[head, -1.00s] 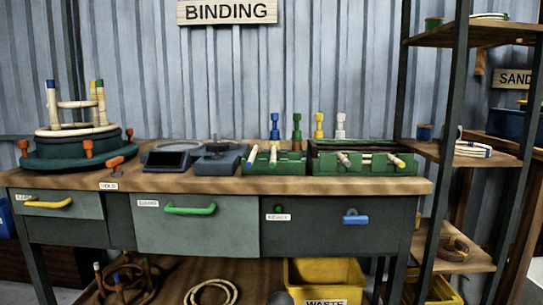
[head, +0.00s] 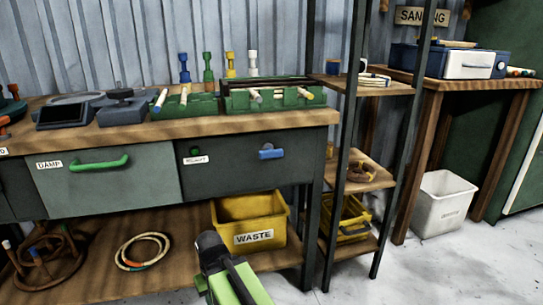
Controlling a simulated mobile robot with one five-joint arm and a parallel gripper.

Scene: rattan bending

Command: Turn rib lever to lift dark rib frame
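A green fixture with a dark frame along its top (head: 268,84) stands at the right end of the workbench. Pale rods with coloured ends lie in it. I cannot tell for sure that this is the rib frame. A blue handle (head: 271,152) sits on the dark front panel below it; I cannot tell whether it is the rib lever. A small label beside the handle is too blurred to read. My gripper (head: 232,278), green and black, shows at the bottom centre in front of the bench, apart from the fixture and handle. Its fingers cannot be made out.
A yellow WASTE bin (head: 250,222) and a rattan ring (head: 145,251) are on the lower shelf. A green-handled DAMP drawer (head: 105,185) is left of the dark panel. A shelf rack (head: 372,175) stands right of the bench. A white bin (head: 440,205) stands on open floor.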

